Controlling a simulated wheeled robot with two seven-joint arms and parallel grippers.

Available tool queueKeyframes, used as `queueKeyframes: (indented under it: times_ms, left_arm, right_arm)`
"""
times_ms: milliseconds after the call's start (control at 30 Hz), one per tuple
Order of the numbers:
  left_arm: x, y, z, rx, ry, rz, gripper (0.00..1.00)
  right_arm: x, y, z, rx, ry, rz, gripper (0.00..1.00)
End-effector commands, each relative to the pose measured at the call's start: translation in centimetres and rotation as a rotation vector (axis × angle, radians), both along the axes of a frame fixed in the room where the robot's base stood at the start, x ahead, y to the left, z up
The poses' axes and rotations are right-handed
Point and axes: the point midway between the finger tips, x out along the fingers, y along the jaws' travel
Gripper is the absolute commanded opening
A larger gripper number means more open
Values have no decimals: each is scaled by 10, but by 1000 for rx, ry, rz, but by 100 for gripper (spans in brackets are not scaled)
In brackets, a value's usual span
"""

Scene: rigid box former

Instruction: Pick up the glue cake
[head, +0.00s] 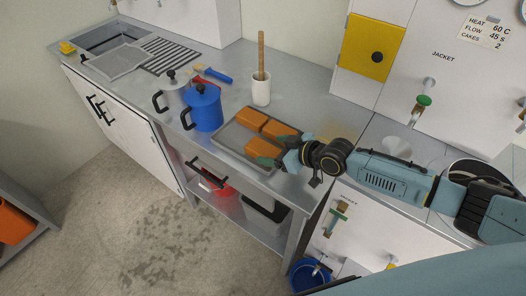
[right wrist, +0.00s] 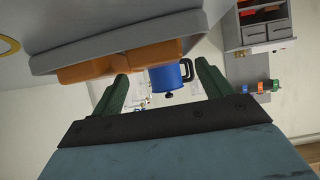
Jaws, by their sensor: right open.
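Several orange glue cakes lie on a grey tray (head: 228,137) on the steel bench in the head view. One cake (head: 251,118) is at the back left, one (head: 279,131) at the right, and one (head: 262,148) at the front. My right gripper (head: 284,152) is open at the tray's right front corner, its green fingers close beside the front and right cakes. In the right wrist view the open fingers (right wrist: 162,70) point towards orange cakes (right wrist: 105,63), seen upside down along the tray edge (right wrist: 130,40). My left gripper is not in view.
White machine panels with valves (head: 419,106) are at the right.

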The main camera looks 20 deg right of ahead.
Motion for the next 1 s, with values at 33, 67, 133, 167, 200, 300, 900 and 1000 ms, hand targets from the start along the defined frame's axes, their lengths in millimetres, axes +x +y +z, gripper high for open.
queueKeyframes:
  times_ms: [33,67,133,167,200,300,900,1000]
  left_arm:
    - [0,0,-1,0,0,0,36]
    - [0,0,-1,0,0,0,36]
    - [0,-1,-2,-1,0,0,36]
    - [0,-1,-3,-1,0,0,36]
    - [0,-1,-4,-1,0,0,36]
    - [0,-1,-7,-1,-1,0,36]
    - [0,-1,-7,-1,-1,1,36]
    - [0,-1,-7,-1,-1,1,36]
  right_arm:
    - [5,4,-2,2,-2,1,78]
    - [8,7,-4,2,-2,0,78]
    - [15,13,-9,3,-2,0,78]
    - [19,14,-11,1,-2,0,78]
    - [22,18,-14,2,-1,1,78]
    - [29,23,-20,1,-2,0,78]
    - [30,22,-28,-12,9,1,41]
    - [30,22,-29,-13,10,0,28]
